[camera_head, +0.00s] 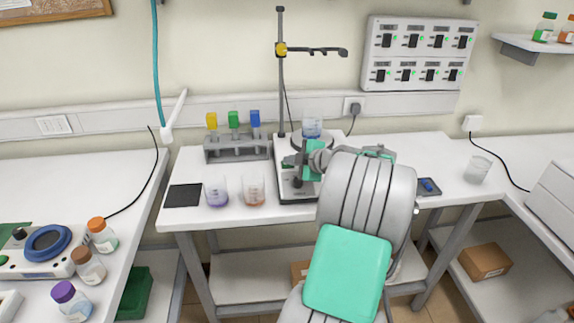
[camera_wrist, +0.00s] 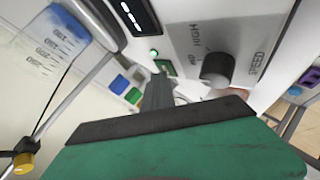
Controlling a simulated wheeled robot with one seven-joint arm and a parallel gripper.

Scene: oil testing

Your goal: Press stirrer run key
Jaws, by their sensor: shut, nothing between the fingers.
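The stirrer (camera_head: 297,190) stands on the middle bench with a beaker of blue liquid (camera_head: 312,127) on its plate. My gripper (camera_head: 297,160) is over the stirrer's front and hides part of it. In the wrist view my gripper (camera_wrist: 158,82) is shut and empty, its tips pointing at the stirrer's control panel. A small green key (camera_wrist: 163,66) shows right at the fingertips, partly hidden by them; I cannot tell whether they touch it. A lit green lamp (camera_wrist: 154,53) sits just above it. The dark speed knob (camera_wrist: 216,70) is to the right and a dark display (camera_wrist: 137,14) above.
A retort stand (camera_head: 281,80) rises behind the stirrer. A rack with coloured-capped tubes (camera_head: 238,150) is to its left. Beakers with purple (camera_head: 216,192) and orange (camera_head: 253,190) liquid stand in front of the rack. A black pad (camera_head: 183,195) lies further left.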

